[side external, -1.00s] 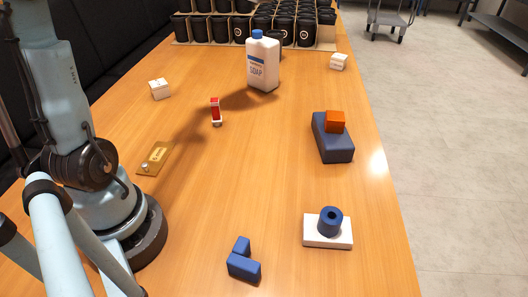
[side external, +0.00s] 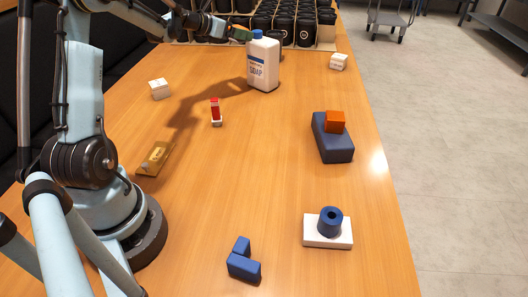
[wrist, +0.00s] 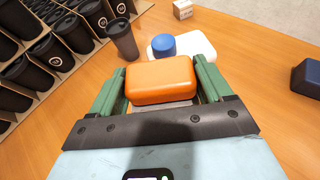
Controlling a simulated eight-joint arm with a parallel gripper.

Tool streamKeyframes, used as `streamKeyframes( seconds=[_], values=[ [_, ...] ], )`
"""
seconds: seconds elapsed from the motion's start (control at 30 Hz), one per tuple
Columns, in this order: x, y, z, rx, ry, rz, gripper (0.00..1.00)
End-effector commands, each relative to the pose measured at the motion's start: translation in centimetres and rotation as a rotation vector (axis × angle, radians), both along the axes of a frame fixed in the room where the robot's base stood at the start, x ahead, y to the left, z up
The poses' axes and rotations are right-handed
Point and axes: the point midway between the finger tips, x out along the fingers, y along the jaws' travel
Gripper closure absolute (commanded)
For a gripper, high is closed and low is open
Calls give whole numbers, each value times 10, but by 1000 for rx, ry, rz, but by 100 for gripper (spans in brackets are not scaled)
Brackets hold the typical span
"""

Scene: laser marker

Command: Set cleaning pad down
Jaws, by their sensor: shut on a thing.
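The cleaning pad seems to be the orange rounded block (wrist: 161,82) with a grey underside in the wrist view. It sits between the green fingers of my gripper (wrist: 163,85), which are shut on it. In the side external view my gripper (side external: 241,33) is at the top, close to the white soap bottle (side external: 263,66), above the table. The pad is hardly distinguishable there. I cannot tell how high it is held, or whether the gripper touches the bottle.
Cartons of black cups (side external: 285,20) stand at the far end; one loose dark cup (wrist: 122,40) is near the bottle. A navy block (side external: 333,146) bears an orange cube (side external: 335,121). A red-and-white item (side external: 215,112) stands mid-table. The central table (side external: 245,170) is mostly clear.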

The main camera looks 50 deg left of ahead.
Motion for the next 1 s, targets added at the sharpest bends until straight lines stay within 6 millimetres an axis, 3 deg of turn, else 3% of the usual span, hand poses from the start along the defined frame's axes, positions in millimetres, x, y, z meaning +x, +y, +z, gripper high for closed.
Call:
streamKeyframes(
  seconds=[0.3, 0.5, 1.0],
  values=[
    [0, 0, -79, 0, 0, 0, 51],
    [0, 0, -119, -1, 0, 0, 51],
    [0, 0, -167, -1, 0, 1, 51]
  ],
)
